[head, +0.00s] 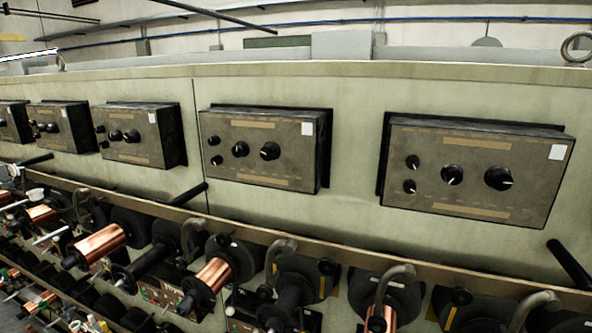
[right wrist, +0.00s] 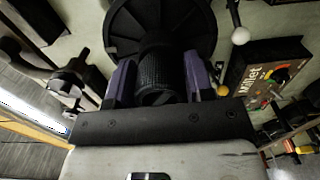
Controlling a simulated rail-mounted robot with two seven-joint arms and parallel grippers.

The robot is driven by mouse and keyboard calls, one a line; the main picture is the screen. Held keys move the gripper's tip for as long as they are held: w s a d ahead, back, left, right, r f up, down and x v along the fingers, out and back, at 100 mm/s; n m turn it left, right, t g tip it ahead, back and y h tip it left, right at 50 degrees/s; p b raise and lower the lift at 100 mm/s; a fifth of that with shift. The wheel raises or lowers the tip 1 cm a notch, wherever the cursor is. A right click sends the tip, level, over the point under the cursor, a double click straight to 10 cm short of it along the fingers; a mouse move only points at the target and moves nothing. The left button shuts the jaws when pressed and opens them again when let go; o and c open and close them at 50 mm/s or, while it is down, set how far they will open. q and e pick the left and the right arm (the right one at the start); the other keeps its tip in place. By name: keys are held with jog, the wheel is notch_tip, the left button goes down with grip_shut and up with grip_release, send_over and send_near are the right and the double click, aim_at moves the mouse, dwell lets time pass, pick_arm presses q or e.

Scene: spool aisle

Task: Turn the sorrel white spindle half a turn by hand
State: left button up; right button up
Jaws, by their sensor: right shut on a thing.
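In the right wrist view, my right gripper (right wrist: 161,80) has its two purple-sided fingers on either side of a black ribbed spindle (right wrist: 158,62), shut on it. The spindle stands out from a large round black disc (right wrist: 160,18) with radial ribs. The spindle's near end is partly hidden by the gripper body. No sorrel or white marking on it can be made out. In the head view, several black spindles, such as one bare spindle (head: 290,298), line the lower rows. Neither gripper shows there, so I cannot tell which spindle is held. My left gripper is not in view.
Beside the held spindle are a white ball-ended lever (right wrist: 240,36) and a small control panel (right wrist: 262,74). In the head view, copper spools (head: 101,243) sit below a long brown rail (head: 260,236). Grey control boxes (head: 478,172) line the wall above, and black handles (head: 569,264) stick out.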

jog(key=n, duration=0.7)
jog(key=shift+n, duration=0.4)
jog(key=n, duration=0.4)
jog(key=shift+n, duration=0.3)
jog(key=n, duration=0.3)
jog(key=shift+n, duration=0.4)
jog(key=o, duration=1)
jog(key=shift+s, duration=0.1)
